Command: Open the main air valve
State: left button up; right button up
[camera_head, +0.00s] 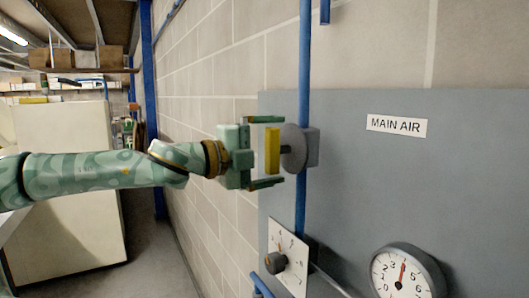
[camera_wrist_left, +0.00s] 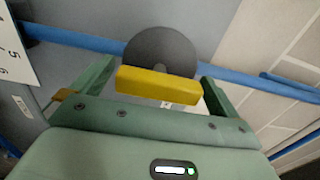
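The main air valve is a grey round body (camera_head: 293,148) on a vertical blue pipe (camera_head: 303,215), with a yellow bar handle (camera_head: 272,150) in front. The handle stands upright, in line with the pipe. My left gripper (camera_head: 267,151) is open, with one finger above and one below the handle, and small gaps show at both ends. The left wrist view shows the yellow handle (camera_wrist_left: 158,86) between the two fingers, with the grey disc (camera_wrist_left: 160,50) behind it. A "MAIN AIR" label (camera_head: 397,125) is on the panel. My right gripper is not in view.
The grey panel (camera_head: 455,190) is on a block wall. Below the valve are a white plate with a dark knob (camera_head: 276,262) and a round gauge (camera_head: 408,275), its red needle pointing nearly straight up. A pale cabinet (camera_head: 65,145) and racks stand at the left.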

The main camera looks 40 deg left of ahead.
pick_arm(q)
jog(key=b+v, duration=0.2)
jog(key=v, duration=0.3)
jog(key=shift+s+a+f+b, duration=0.15)
jog(key=shift+b, duration=0.2)
jog(key=b, duration=0.1)
send_near(265, 153)
jog(key=v, duration=0.5)
jog(key=shift+s+r, duration=0.15)
jog(key=shift+r, duration=0.05)
